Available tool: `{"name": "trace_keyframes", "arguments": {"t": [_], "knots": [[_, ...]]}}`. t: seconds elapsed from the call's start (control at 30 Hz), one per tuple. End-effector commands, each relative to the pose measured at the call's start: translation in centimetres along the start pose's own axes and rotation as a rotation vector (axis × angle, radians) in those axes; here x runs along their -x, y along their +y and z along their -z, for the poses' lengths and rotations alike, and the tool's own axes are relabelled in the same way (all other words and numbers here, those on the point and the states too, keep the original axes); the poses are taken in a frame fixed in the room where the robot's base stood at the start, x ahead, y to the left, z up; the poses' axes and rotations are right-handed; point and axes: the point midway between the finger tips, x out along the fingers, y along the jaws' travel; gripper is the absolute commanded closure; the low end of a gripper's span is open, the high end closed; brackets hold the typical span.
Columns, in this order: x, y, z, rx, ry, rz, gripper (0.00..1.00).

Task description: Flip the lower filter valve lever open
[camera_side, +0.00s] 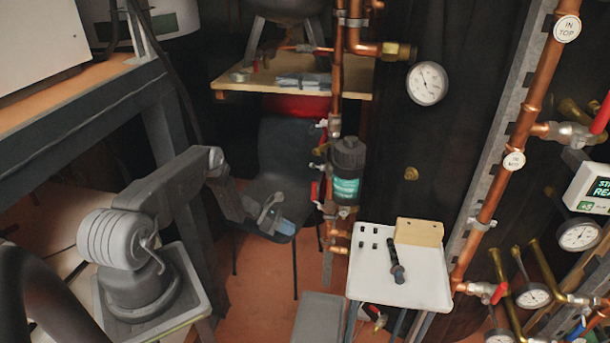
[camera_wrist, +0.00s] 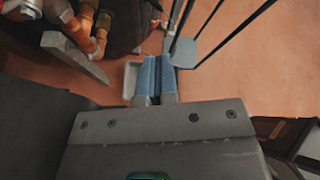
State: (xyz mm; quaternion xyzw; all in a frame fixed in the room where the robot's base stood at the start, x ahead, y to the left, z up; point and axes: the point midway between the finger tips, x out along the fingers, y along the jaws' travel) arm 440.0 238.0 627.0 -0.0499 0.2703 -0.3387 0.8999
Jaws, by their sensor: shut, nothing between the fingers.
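The filter (camera_side: 346,172) is a dark canister with a black cap and a teal label, upright beside the vertical copper pipe. The lower filter valve lever (camera_side: 317,191) is a small red handle at the left of the filter's lower end; its exact angle is too small to tell. My gripper (camera_side: 284,226) has blue fingertips and is left of and a little below this lever, apart from it. In the wrist view my gripper (camera_wrist: 155,68) shows its two blue fingers together with nothing between them. I cannot make out the lever in the wrist view.
A dark chair (camera_side: 280,165) stands behind my gripper. A white table (camera_side: 405,288) with a wooden block (camera_side: 419,232) and a dark tool (camera_side: 397,262) is at the right. Copper pipes (camera_wrist: 85,30) show at the wrist view's upper left. Open floor (camera_wrist: 240,75) lies right of the fingers.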

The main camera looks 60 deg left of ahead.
Motion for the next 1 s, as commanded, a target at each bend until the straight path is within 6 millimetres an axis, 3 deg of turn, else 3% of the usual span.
{"name": "trace_keyframes", "arguments": {"t": [0.1, 0.3, 0.5, 0.67, 1.0], "knots": [[1.3, 1.1, -2.9, 0.203, -0.344, 0.002, 1.00], [5.9, 2.1, -5.9, 0.362, -0.805, 0.060, 1.00], [8.6, 2.1, -6.6, 0.385, -0.996, 0.106, 1.00], [8.1, 2.1, -7.7, 0.385, -1.008, 0.112, 1.00], [4.4, 2.6, -13.3, 0.383, -1.004, 0.113, 1.00]]}}
